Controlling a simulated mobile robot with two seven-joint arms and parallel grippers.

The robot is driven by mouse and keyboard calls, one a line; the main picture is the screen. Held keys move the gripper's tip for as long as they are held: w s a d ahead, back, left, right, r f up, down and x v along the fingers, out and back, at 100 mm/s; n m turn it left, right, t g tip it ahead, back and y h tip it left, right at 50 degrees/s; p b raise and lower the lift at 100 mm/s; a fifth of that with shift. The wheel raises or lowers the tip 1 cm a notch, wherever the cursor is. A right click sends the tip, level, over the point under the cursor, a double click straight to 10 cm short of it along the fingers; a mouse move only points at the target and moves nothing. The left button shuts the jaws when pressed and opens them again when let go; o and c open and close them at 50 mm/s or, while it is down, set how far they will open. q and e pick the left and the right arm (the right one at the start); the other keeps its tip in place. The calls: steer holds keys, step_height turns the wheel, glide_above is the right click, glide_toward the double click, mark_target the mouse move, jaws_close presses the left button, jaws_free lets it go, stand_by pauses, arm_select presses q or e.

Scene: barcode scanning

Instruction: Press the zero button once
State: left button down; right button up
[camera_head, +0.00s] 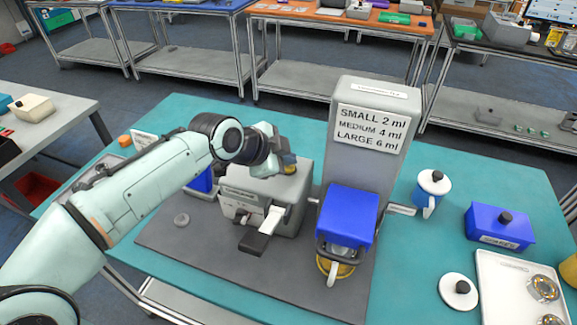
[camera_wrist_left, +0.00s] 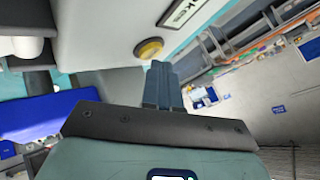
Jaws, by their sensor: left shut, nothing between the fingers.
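A grey box-shaped machine (camera_head: 275,190) stands on the dark mat. In the left wrist view, a round yellow button (camera_wrist_left: 149,49) sticks out of a light grey surface near a label whose visible letters end in "kes". I cannot read a zero marking on it. My left gripper (camera_head: 287,160) reaches over the top of the grey machine. In the left wrist view its shut fingers (camera_wrist_left: 163,72) are empty, with the tips close beside the yellow button. I cannot tell whether they touch it. My right gripper is not in view.
A tall grey dispenser (camera_head: 376,85) with a size sign and a blue front box (camera_head: 348,213) stands just right of the machine.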

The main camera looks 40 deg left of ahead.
arm_select(q)
steer(key=shift+f+b, duration=0.45)
stand_by(0.3)
stand_by(0.3)
steer(key=shift+r+p, duration=0.7)
steer(key=shift+r, duration=0.15)
steer(key=shift+r+p, duration=1.9)
steer(key=shift+r, duration=0.7)
steer(key=shift+f, duration=0.1)
